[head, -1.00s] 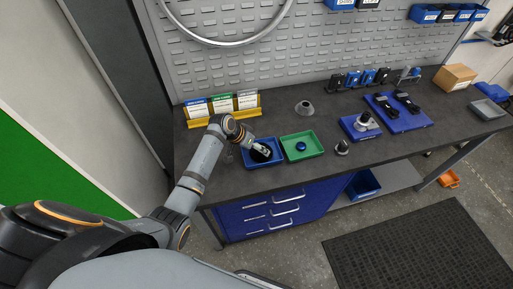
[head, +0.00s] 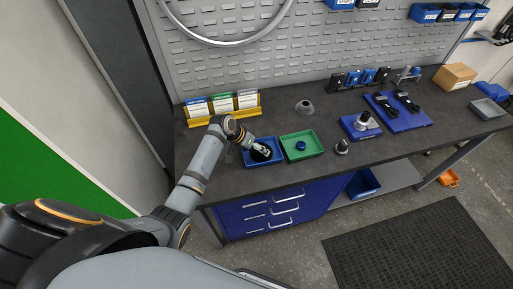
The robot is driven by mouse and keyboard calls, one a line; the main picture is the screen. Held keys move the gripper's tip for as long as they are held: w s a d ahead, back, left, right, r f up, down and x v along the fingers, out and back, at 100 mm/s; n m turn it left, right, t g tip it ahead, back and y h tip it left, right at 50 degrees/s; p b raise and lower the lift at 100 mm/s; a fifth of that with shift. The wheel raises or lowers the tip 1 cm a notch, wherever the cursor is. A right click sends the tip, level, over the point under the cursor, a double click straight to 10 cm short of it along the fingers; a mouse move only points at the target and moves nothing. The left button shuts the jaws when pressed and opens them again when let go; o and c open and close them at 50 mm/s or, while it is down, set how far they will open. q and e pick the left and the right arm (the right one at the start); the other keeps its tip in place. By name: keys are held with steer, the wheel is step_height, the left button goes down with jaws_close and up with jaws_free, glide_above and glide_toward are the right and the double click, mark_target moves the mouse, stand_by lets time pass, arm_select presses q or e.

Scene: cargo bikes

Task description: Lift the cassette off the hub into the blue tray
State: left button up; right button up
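The blue tray (head: 277,160) sits near the front edge of the bench, left of a green tray. My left gripper (head: 264,152) points down into the blue tray. Something dark shows at its fingertips, too small to name for sure; I cannot tell whether the fingers hold it. A grey cone-shaped part (head: 304,107), possibly the cassette, stands on the bench behind the green tray. A round silver part (head: 366,120), which may be the hub, stands on a blue base (head: 350,129) to the right. My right gripper is not in view.
The green tray (head: 314,153) holds a round dark blue part (head: 300,146). A small dark knob-like part (head: 342,147) stands right of it. Yellow-racked cards (head: 222,108) stand behind my arm. A blue mat (head: 410,122) with black tools and a cardboard box (head: 455,77) lie right.

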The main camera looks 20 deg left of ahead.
arm_select(q)
steer(key=shift+f, duration=0.3)
stand_by(0.4)
steer(key=o, duration=1.9)
steer(key=shift+v, duration=6)
steer(key=shift+d, duration=0.1)
